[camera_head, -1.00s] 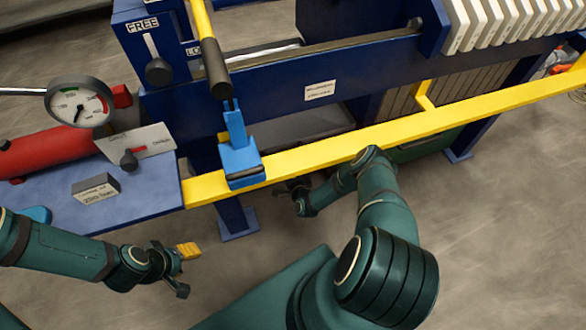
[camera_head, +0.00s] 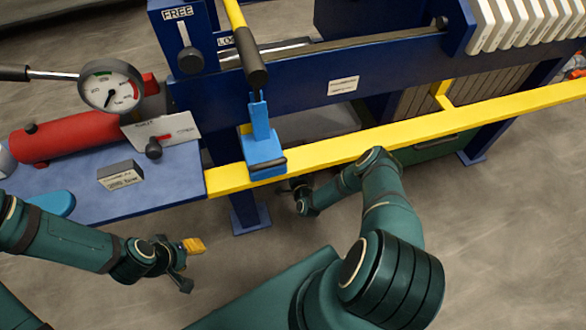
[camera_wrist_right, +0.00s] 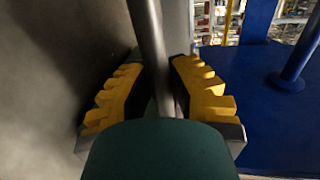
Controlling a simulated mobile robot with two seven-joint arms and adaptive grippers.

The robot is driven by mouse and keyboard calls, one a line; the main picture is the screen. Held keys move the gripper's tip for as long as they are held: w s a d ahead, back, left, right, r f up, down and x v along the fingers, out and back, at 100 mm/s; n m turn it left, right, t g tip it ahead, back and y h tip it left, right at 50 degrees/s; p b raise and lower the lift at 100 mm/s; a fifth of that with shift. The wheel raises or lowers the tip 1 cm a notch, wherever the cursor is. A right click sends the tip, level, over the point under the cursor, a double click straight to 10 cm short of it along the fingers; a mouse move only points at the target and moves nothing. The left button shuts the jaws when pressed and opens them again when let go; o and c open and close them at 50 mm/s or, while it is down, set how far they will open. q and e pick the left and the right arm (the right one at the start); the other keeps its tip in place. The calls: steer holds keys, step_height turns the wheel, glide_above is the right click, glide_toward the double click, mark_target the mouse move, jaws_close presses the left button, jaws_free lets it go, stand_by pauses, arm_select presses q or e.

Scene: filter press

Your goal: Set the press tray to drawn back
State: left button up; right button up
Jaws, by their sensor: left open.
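My right gripper (camera_wrist_right: 158,95) has its yellow pads close on both sides of a grey round bar (camera_wrist_right: 147,25) and looks shut on it. I cannot tell whether this bar belongs to the press tray. In the head view the right arm (camera_head: 375,185) reaches to the yellow rail, and its hand is low and mostly hidden beneath it. A grey surface (camera_head: 312,128) under the blue beam may be the tray, but its outline is unclear. My left gripper (camera_head: 186,262) is open and empty in front of the blue bench.
The yellow rail (camera_head: 420,130) crosses the press front, with a blue clamp-like part (camera_head: 264,155) on it. A gauge (camera_head: 110,88), a red cylinder (camera_head: 75,135) and a knob plate (camera_head: 165,133) are at left. White plates (camera_head: 515,25) stand at upper right. Floor at right is clear.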

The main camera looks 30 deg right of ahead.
steer(key=o, duration=0.5)
steer(key=shift+a, duration=0.3)
steer(key=v, duration=1.2)
steer(key=shift+d, duration=0.1)
